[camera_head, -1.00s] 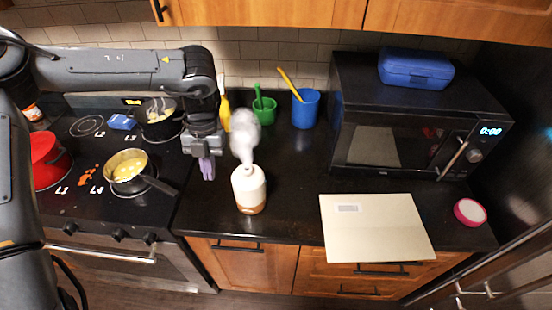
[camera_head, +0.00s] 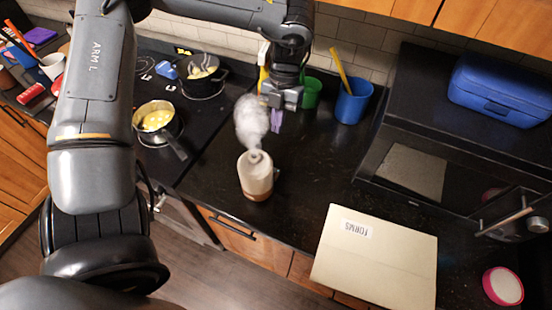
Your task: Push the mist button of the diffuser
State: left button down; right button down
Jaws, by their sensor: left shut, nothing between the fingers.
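The diffuser (camera_head: 256,178) is a white bottle-shaped unit with a brown base, standing upright on the dark counter. A white plume of mist (camera_head: 251,120) rises from its top. My left gripper (camera_head: 276,122) points down behind the diffuser and a little to its right in the picture, with its purple fingers shut and empty. The gripper appears apart from the diffuser. A small part shows at the diffuser's right side, but I cannot tell whether it is the mist button. My right gripper is not in view.
A folder labelled FORMS (camera_head: 375,262) lies on the counter to the right. A green cup (camera_head: 311,92) and a blue cup (camera_head: 352,102) stand behind the gripper. Pans (camera_head: 158,122) sit on the stove at left. A microwave (camera_head: 415,170) with a blue box (camera_head: 500,88) stands at right.

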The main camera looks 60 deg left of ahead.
pick_arm(q)
jog(key=shift+f, duration=0.1)
jog(key=b+x, duration=0.1)
jog(key=x, duration=1.1)
jog(key=shift+w+a+f, duration=0.15)
jog(key=shift+f, duration=0.75)
